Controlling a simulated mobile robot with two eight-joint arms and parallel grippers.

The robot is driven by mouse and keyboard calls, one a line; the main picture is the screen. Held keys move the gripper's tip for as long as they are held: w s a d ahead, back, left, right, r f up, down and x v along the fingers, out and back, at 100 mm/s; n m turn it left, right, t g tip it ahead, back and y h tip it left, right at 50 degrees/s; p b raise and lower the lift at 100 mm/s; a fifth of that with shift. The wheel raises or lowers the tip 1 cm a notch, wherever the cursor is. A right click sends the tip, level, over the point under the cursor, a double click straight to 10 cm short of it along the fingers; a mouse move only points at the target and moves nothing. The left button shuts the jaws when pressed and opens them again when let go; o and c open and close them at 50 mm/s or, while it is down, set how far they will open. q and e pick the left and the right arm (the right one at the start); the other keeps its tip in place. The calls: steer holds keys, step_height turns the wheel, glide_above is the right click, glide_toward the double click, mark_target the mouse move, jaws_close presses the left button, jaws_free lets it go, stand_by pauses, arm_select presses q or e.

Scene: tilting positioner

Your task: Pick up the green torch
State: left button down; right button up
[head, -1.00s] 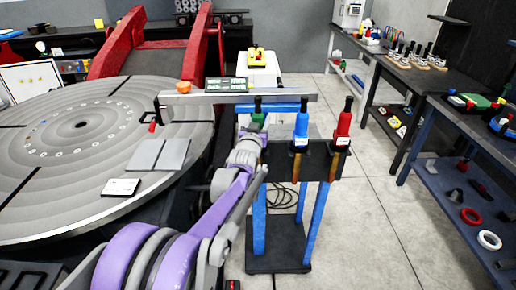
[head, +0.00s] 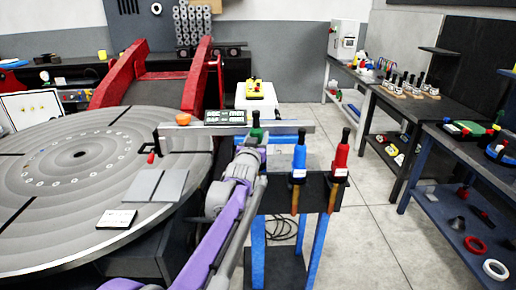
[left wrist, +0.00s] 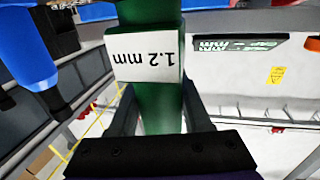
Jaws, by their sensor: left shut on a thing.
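The green torch (head: 256,132) has a dark tip and stands above the level of the blue and red torches in the head view. My left gripper (head: 250,140) is shut on it, and my arm hides its lower part. In the left wrist view the green torch (left wrist: 160,105) runs upright between the fingers, with a white "1.2 mm" label facing the camera. The blue torch (head: 300,158) and red torch (head: 340,160) stand upright in the black rack (head: 322,190). My right gripper is not in view.
A grey bar (head: 285,128) runs just behind the torches. The round grey turntable (head: 60,205) fills the left, with flat plates (head: 155,186) on it. Benches with tools (head: 440,175) line the right side. The floor (head: 370,230) between is clear.

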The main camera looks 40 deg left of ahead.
arm_select(q)
step_height(320, 180, up, 22)
steer(key=shift+p, duration=0.3)
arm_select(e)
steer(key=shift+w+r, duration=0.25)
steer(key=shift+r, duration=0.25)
arm_select(q)
steer(key=shift+r, duration=0.1)
